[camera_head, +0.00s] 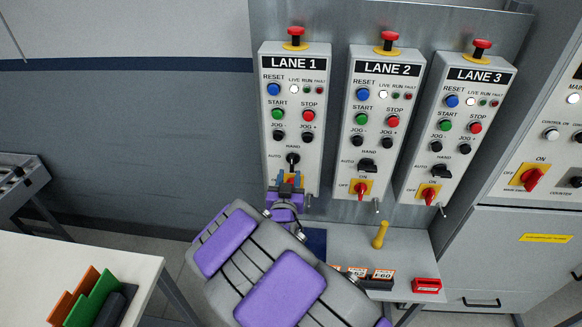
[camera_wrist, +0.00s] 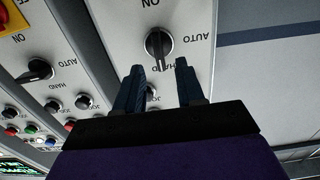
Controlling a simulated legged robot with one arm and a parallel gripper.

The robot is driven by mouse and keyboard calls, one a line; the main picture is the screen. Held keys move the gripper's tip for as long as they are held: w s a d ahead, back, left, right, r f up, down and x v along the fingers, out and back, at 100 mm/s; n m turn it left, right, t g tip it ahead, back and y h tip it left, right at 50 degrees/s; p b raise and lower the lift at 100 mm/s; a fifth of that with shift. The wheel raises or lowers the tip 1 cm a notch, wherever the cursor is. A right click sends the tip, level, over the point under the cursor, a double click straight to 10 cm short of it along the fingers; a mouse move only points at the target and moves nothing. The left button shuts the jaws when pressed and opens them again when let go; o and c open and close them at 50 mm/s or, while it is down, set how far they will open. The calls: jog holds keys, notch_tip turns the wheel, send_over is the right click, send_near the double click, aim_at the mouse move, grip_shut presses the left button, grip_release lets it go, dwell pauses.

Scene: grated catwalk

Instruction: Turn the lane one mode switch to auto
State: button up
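The lane one mode switch (camera_head: 292,160) is a black rotary knob low on the LANE 1 box (camera_head: 312,100), with HAND above it and AUTO to its left. In the upside-down wrist view the knob (camera_wrist: 159,44) stands in line with the HAND label, and AUTO is to its right. My gripper (camera_head: 286,178) is just below the knob in the head view. In the wrist view my gripper (camera_wrist: 160,65) is open, its two dark fingers apart and pointing at the knob. Nothing is between the fingertips; they appear short of the knob. A finger partly hides the HAND label.
The LANE 2 box (camera_head: 377,115) and LANE 3 box (camera_head: 455,120) stand close on the right with similar switches. A red-and-yellow ON/OFF switch (camera_head: 290,182) sits behind my gripper. A shelf (camera_head: 400,245) with a yellow handle (camera_head: 380,235) lies below. Open floor is left.

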aim_at(292, 165)
jog(key=shift+w, duration=2.9)
jog(key=shift+d, duration=0.1)
grip_shut()
